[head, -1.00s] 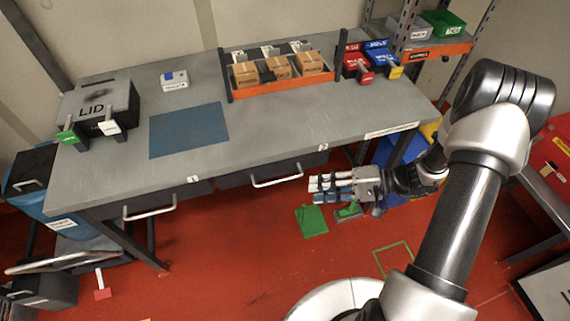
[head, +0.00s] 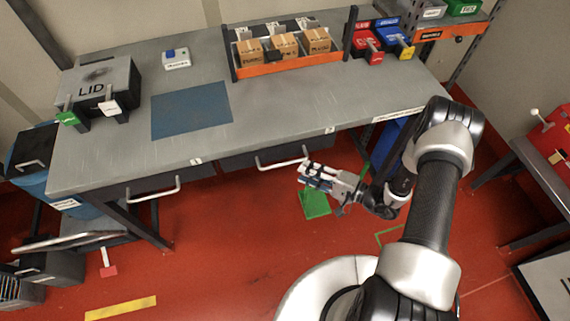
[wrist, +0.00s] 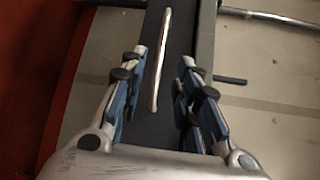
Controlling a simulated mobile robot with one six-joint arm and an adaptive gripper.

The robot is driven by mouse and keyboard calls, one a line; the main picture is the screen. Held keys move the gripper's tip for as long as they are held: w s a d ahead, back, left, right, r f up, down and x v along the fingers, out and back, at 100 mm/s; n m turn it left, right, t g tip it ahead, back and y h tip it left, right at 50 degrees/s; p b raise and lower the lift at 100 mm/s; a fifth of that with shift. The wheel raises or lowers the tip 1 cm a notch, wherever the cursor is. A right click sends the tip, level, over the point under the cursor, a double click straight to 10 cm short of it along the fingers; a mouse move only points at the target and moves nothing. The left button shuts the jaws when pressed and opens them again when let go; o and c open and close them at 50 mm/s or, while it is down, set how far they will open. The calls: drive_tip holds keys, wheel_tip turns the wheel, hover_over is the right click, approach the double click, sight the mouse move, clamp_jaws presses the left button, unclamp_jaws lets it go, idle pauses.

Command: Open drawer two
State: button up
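Drawer two (head: 262,155) is the right one of two grey drawers under the workbench, near the tag "2" (head: 330,131); it looks closed. Its pale bar handle (head: 282,163) sticks out at the front. My gripper (head: 303,172) is by the right end of this handle, below the bench edge. In the wrist view the handle (wrist: 161,60) runs lengthwise between the two spread blue-padded fingers of my gripper (wrist: 163,58). Gaps show on both sides of the bar, and the fingers do not visibly touch it. The depth between fingertips and handle is hard to tell.
Drawer one with its handle (head: 153,191) is to the left. The workbench (head: 290,105) carries a lidded box (head: 97,88), a blue mat (head: 190,110) and an orange rack (head: 290,66) of cartons. A green floor patch (head: 315,203) lies below my gripper. The red floor in front is mostly clear.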

sight(285, 163)
drive_tip(key=b+x, duration=0.1)
drive_tip(key=x, duration=0.8)
drive_tip(key=shift+d, duration=0.1)
drive_tip(key=shift+c, duration=0.5)
clamp_jaws()
